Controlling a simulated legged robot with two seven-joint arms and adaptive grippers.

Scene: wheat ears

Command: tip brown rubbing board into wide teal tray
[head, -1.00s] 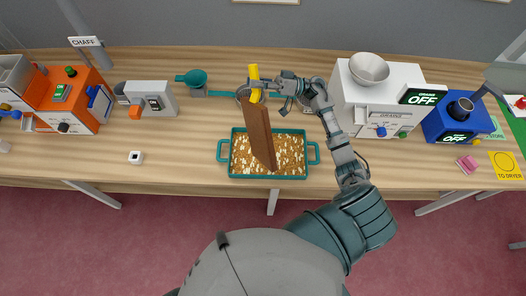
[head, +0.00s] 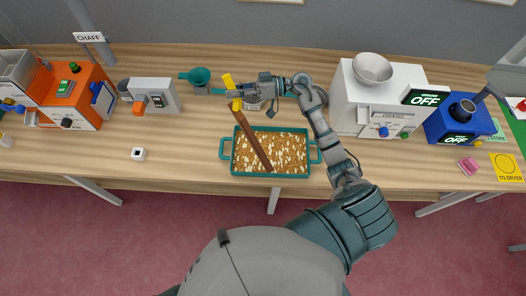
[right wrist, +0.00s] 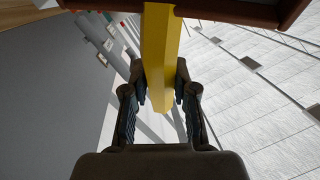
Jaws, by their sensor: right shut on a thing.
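The brown rubbing board (head: 256,145) hangs over the wide teal tray (head: 270,175), turned nearly edge-on to the head view and slanting down to the right. Its yellow handle (head: 229,84) is at the upper end. My right gripper (head: 236,93) is shut on this handle. In the right wrist view the yellow handle (right wrist: 160,60) stands between the fingers, and the board (right wrist: 240,8) crosses the top edge. The tray holds brown and pale bits of wheat, spread over its floor. I cannot tell if the board touches them. My left gripper is out of view.
A teal funnel-like cup (head: 197,76) stands behind the tray. A grey machine with an orange knob (head: 153,95) is to the left. A white grains machine (head: 383,98) is to the right.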

